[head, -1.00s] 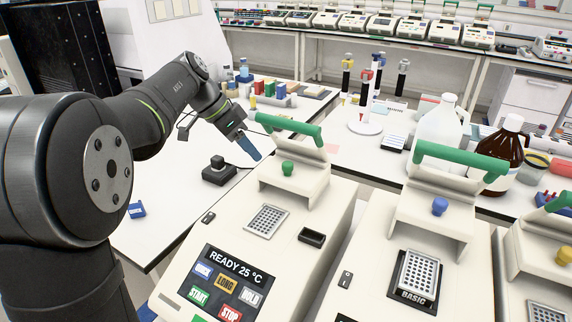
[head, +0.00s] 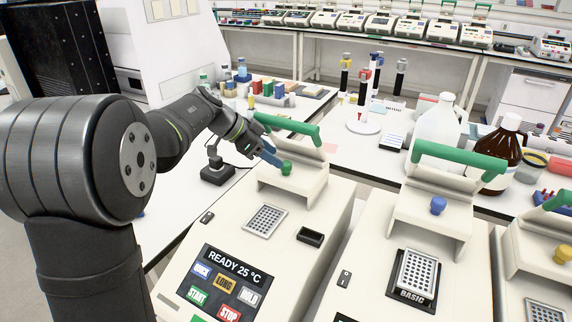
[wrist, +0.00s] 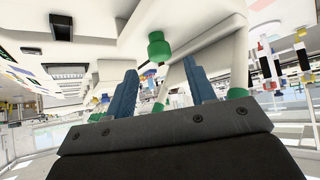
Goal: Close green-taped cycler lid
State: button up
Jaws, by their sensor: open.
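The left cycler (head: 265,222) has a green knob (head: 286,168) on its lid (head: 292,148), which stands raised with a green bar handle (head: 288,128) at its top. No separate green tape can be made out. My gripper (head: 272,158), with blue fingers, is beside the lid, close to the knob on its left. In the wrist view my gripper (wrist: 160,72) is open with a gap between its two blue fingers. The green knob (wrist: 160,46) appears beyond that gap; whether a finger touches it I cannot tell.
A middle cycler (head: 385,255) with a blue knob (head: 438,206) and another with a yellow knob (head: 564,256) stand to the right, lids raised. Bottles (head: 437,125) stand at the back right.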

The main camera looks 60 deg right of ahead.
aim_at(286, 163)
jog(key=x, duration=0.6)
grip_shut()
